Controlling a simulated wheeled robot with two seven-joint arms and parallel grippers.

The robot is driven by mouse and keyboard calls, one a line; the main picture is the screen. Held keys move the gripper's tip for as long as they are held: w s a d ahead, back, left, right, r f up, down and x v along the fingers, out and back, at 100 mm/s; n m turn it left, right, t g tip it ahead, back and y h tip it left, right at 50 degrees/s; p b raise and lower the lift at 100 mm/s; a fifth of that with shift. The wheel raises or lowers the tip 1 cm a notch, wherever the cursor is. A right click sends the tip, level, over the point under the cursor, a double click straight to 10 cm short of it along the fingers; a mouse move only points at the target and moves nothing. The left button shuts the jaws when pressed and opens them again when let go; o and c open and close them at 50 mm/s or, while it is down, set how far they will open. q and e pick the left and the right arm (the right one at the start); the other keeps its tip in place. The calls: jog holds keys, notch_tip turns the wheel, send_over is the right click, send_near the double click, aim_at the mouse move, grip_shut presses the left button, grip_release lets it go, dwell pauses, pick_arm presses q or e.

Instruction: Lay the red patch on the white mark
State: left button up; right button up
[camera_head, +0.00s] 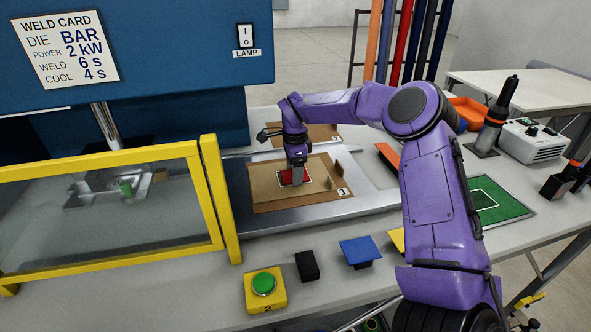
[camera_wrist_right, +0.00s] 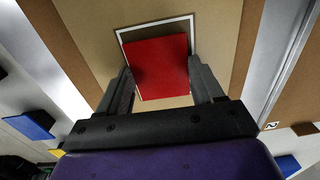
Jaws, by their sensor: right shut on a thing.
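The red patch (camera_wrist_right: 158,66) is a flat red square held between the two fingers of my right gripper (camera_head: 297,179). It also shows in the head view (camera_head: 286,178), partly hidden by the gripper. The white mark (camera_wrist_right: 135,26) is a thin square outline on the tan board (camera_head: 268,193). The patch covers much of the outline. In the wrist view, the outline's top and upper sides show beyond the patch, which is slightly turned and sits nearer the gripper. I cannot tell whether the patch touches the board. My left gripper is not in view.
The board lies on a metal plate (camera_head: 265,219) beside a yellow-framed clear guard (camera_head: 208,190). A green button box (camera_head: 265,290), a black block (camera_head: 307,266) and a blue piece (camera_head: 361,251) stand along the front. A green mat (camera_head: 497,203) lies at the right.

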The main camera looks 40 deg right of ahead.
jog(key=o, duration=1)
jog(key=shift+s+f, duration=0.4)
jog(key=shift+f, duration=0.45)
jog(key=shift+r, duration=0.1)
notch_tip(320, 180, up, 13)
jog(key=shift+w+d, duration=0.25)
jog(key=shift+w, duration=0.1)
jog(key=shift+r, duration=0.15)
